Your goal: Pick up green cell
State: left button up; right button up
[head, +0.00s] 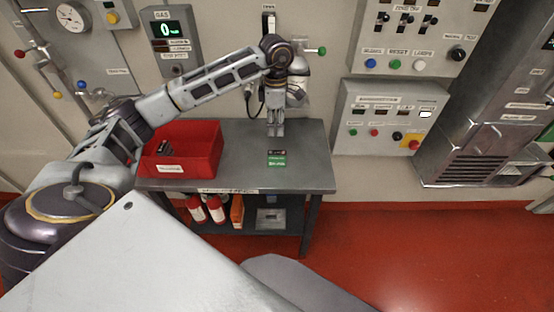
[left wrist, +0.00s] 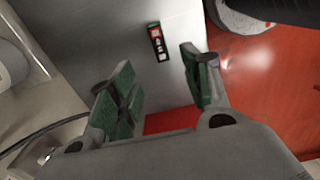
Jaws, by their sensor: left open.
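A small dark and green piece (head: 277,159) with pale lettering lies on the grey table; I cannot tell whether it is the green cell or a label. My left gripper (head: 275,132) points down near the table's back edge, behind that piece. In the left wrist view my left gripper (left wrist: 157,62) is open with green pads, and nothing is between the fingers. No clearly green cell shows there. My right gripper is not in view.
A red bin (head: 205,160) with small dark items inside stands on the left of the table (head: 305,170). Control panels (head: 385,120) line the wall behind. Red bottles (head: 215,209) stand on the lower shelf. The table's right part is clear.

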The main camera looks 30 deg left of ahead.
pick_arm(q)
jog(key=p, duration=0.1)
send_near(277, 152)
jog(key=shift+s+f, duration=0.15)
jog(key=shift+f, duration=2.4)
jog(key=shift+f+p, duration=0.5)
jog(key=shift+f, duration=0.3)
jog(key=shift+f+p, duration=0.45)
jog(key=shift+f, duration=1.3)
grip_shut()
